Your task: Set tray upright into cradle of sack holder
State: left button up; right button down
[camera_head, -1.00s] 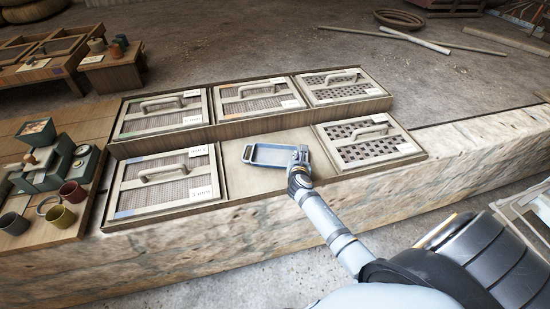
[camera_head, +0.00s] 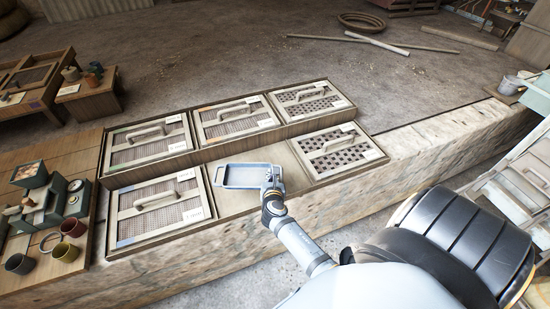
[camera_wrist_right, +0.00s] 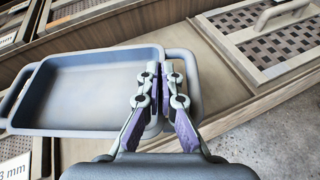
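The tray (camera_head: 246,176) is shallow, rectangular and blue-grey, with a loop handle at each end. It lies about flat, open side up, over the bare bay between two sieve frames. My right gripper (camera_head: 273,182) is at its right end. In the right wrist view the fingers (camera_wrist_right: 164,85) are closed on the tray's end handle, and the tray (camera_wrist_right: 85,90) extends left from them. I cannot tell whether the tray touches the surface beneath it. My left gripper is not in view. I cannot clearly identify the sack holder or its cradle; a pale slatted frame (camera_head: 522,183) stands at the right edge.
Handled sieve frames surround the tray, including one on its left (camera_head: 160,212) and one on its right (camera_head: 338,152). Mugs (camera_head: 66,252) and a green scale-like device (camera_head: 55,200) stand on the left. A long stone ledge (camera_head: 440,135) runs right, mostly clear.

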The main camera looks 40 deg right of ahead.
jog(key=s+a+r, duration=0.1)
jog(key=s+a+r+p, duration=0.1)
jog(key=a, duration=0.1)
jog(key=shift+s, duration=0.35)
notch_tip(320, 180, down, 3)
jog(key=b, duration=0.2)
jog(key=shift+b, duration=0.4)
jog(key=shift+r, duration=0.25)
